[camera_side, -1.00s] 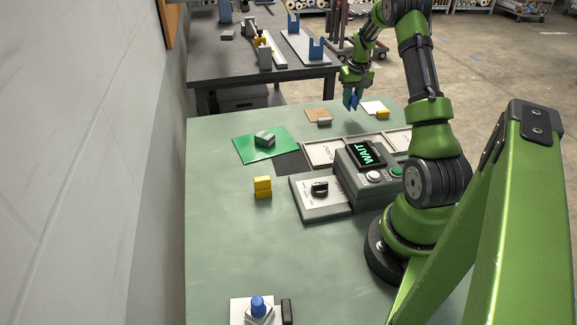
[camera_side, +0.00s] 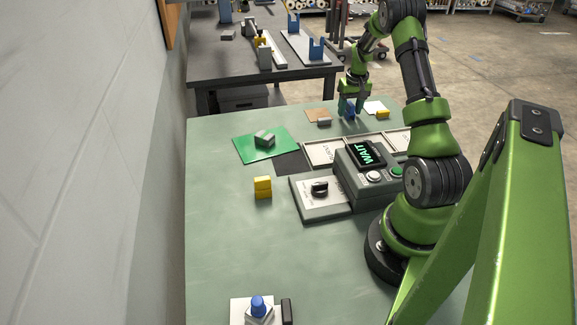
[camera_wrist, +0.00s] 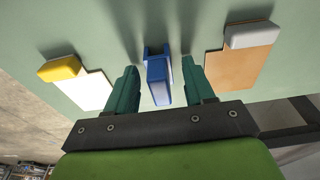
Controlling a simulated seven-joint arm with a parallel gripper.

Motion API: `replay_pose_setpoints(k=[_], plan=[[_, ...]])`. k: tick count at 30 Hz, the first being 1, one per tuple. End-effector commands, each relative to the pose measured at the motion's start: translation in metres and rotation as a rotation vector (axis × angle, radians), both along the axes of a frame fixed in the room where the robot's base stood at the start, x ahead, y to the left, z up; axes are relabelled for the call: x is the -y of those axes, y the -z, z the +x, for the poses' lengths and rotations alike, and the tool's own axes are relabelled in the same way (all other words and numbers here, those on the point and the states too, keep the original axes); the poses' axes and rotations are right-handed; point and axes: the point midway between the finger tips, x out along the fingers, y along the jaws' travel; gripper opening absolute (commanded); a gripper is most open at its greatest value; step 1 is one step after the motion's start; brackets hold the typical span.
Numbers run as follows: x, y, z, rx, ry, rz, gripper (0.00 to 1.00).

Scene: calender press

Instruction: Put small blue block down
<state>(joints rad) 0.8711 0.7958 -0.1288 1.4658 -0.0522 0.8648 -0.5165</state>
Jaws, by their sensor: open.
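The small blue block (camera_wrist: 158,82) stands on the green table between my fingers in the wrist view, with a gap on each side. In the side view the block (camera_side: 349,112) shows at the far end of the table, partly covered by the fingers. My gripper (camera_wrist: 162,88) is open around the block and points down at the table. In the side view my gripper (camera_side: 349,107) is low, at table height, between the brown card and the white card.
A brown card (camera_wrist: 240,68) with a grey block (camera_wrist: 250,35) lies on one side, a white card (camera_wrist: 88,90) with a yellow block (camera_wrist: 58,69) on the other.

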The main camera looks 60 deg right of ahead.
Motion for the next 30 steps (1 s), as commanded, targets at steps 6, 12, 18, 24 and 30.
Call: replay_pose_setpoints(k=[6,12,18,24,30], plan=[[0.0,-0.008,0.0,0.001,-0.001,-0.002,0.53],[-0.003,-0.046,-0.004,0.004,0.0,-0.005,0.53],[-0.008,-0.088,-0.009,0.002,-0.001,-0.004,0.53],[-0.011,-0.115,-0.012,0.001,0.0,-0.002,0.53],[-0.038,-0.14,0.002,0.032,-0.025,-0.009,0.53]])
